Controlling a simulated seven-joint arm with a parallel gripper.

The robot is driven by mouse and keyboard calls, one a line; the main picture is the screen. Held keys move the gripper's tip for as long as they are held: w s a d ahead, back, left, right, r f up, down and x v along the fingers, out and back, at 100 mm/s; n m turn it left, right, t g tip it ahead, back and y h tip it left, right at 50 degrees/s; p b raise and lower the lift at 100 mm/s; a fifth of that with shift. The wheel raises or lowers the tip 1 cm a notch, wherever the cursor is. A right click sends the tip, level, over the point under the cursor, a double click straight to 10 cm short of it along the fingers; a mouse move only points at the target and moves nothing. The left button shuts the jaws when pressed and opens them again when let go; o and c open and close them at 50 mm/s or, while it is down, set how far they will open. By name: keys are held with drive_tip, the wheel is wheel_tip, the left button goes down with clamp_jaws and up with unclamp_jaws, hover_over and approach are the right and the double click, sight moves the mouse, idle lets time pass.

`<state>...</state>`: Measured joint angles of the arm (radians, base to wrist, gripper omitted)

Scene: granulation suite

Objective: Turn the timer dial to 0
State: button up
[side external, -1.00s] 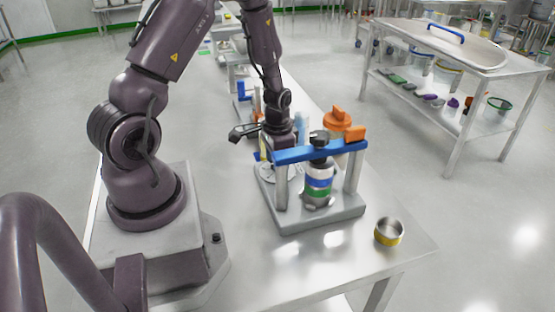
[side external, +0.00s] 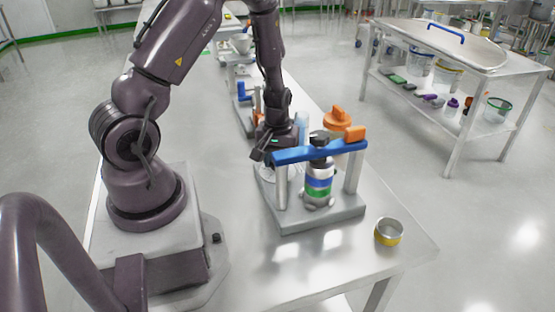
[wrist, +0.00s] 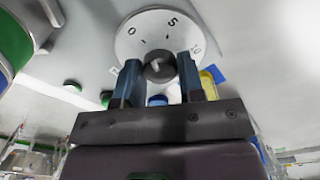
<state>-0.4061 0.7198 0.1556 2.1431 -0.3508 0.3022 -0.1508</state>
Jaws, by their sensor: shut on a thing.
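The timer dial is a white disc (wrist: 135,40) with black marks and numbers, among them 0, 5 and 10, in the wrist view. A dark round knob (wrist: 158,66) stands at its middle, with a pale mark on its face; I cannot tell which number it points to. My gripper (wrist: 160,75) has its two blue-grey fingers on either side of the knob and is shut on it. In the side view my gripper (side external: 274,158) is low over the dial plate (side external: 265,173), which is mostly hidden by the gripper and a post of the stand.
A stand with a blue crossbar (side external: 305,152) and metal posts rises close to my gripper, with a banded bottle (side external: 318,187) beneath the bar. Orange parts (side external: 337,118) are behind it. A metal cup with a yellow band (side external: 389,232) sits at the front right.

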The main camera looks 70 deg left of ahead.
drive_tip(key=shift+n, duration=1.6)
